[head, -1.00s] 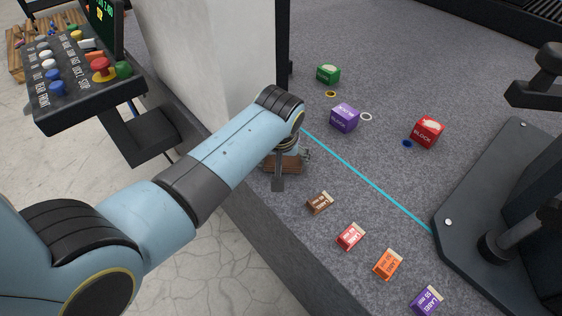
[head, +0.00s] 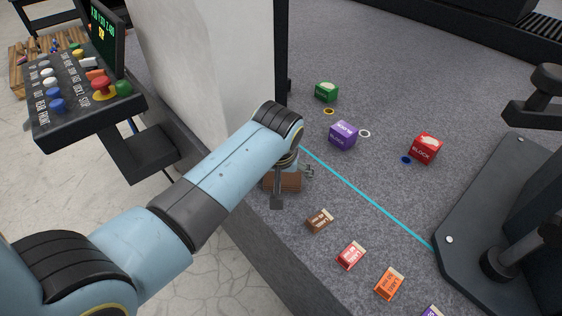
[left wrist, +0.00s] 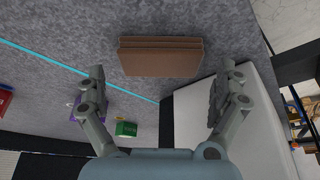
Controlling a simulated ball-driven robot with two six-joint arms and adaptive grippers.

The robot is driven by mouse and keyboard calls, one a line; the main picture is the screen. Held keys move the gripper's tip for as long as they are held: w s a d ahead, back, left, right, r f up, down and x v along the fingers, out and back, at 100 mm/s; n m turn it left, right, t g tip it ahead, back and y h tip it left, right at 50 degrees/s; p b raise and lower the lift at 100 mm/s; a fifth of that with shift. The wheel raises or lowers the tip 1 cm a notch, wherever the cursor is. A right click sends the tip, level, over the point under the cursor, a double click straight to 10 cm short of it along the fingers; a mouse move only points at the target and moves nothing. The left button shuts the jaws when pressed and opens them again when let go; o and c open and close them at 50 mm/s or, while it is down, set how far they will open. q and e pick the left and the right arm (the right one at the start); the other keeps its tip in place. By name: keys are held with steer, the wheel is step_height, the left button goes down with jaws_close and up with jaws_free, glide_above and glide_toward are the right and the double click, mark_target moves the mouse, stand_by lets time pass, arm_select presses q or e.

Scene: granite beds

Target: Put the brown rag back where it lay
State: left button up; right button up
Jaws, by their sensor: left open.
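The brown rag (head: 283,183) is a folded, flat-sided bundle on the grey granite bed (head: 385,205), near the bed's left edge. In the left wrist view the rag (left wrist: 160,60) lies whole across the top middle, with fold lines along its far side. My left gripper (head: 292,186) is over it with fingers spread. In the left wrist view the open left gripper (left wrist: 162,70) has one finger to each side of the rag, with gaps between, so it does not hold it. In the head view the gripper and wrist hide part of the rag. My right gripper is not in view.
A brown label block (head: 319,220), a red one (head: 351,255) and an orange one (head: 389,284) lie in a row nearby. Purple (head: 343,136), green (head: 326,91) and red (head: 424,149) blocks stand farther off. A pale upright (head: 215,60) rises close behind my wrist.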

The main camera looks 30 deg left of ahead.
arm_select(q)
steer(key=p+v, duration=0.2)
steer(key=v, duration=0.8)
steer(key=shift+s+r, duration=0.2)
